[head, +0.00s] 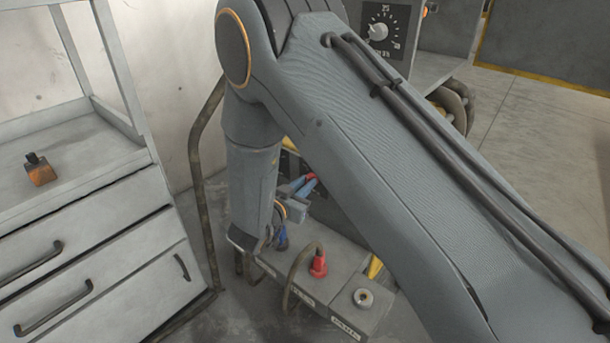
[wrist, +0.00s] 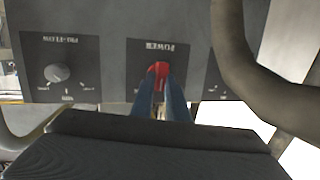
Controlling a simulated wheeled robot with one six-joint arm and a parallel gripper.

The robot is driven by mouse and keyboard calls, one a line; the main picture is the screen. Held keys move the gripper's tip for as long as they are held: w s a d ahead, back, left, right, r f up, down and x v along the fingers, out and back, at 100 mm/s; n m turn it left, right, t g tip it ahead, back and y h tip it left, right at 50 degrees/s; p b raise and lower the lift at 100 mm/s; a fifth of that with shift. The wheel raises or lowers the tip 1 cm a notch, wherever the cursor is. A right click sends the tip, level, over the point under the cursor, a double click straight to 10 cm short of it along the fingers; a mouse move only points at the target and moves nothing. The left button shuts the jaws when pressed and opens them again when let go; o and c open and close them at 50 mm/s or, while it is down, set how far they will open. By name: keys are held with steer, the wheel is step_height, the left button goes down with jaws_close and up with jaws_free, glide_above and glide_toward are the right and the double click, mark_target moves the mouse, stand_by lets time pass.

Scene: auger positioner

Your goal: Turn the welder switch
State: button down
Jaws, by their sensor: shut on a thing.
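The welder switch is a small red knob (wrist: 160,72) on a dark plate marked POWER, which appears upside down in the wrist view. My gripper (wrist: 162,88) has its two blue fingers closed on the knob, one on each side, and they hide part of it. In the head view my gripper (head: 300,188) is beyond my arm, low in front of the welder, with a bit of red at its fingertips. My arm hides most of the welder in that view.
A PRE-FLOW dial (wrist: 57,72) sits left of the switch in the wrist view, and a thick dark hose (wrist: 245,70) passes close on the right. In the head view a red connector (head: 318,264) with a cable stands below my gripper. A drawer cabinet (head: 100,250) stands left.

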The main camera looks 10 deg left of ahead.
steer(key=shift+w+a+n+g+h+p, duration=0.15)
steer(key=shift+n+g+h+p, duration=0.25)
steer(key=shift+n+p, duration=0.8)
steer(key=shift+a+n+g+h+p, duration=0.15)
steer(key=shift+n+g+h+p, duration=0.25)
steer(key=shift+n+p, duration=0.85)
steer(key=shift+w+a+n+g+h+p, duration=0.15)
steer(key=shift+n+g+h+p, duration=0.25)
steer(key=shift+n+p, duration=0.8)
steer(key=shift+n, duration=0.25)
steer(key=c, duration=1.7)
jaws_free()
steer(key=v, duration=0.8)
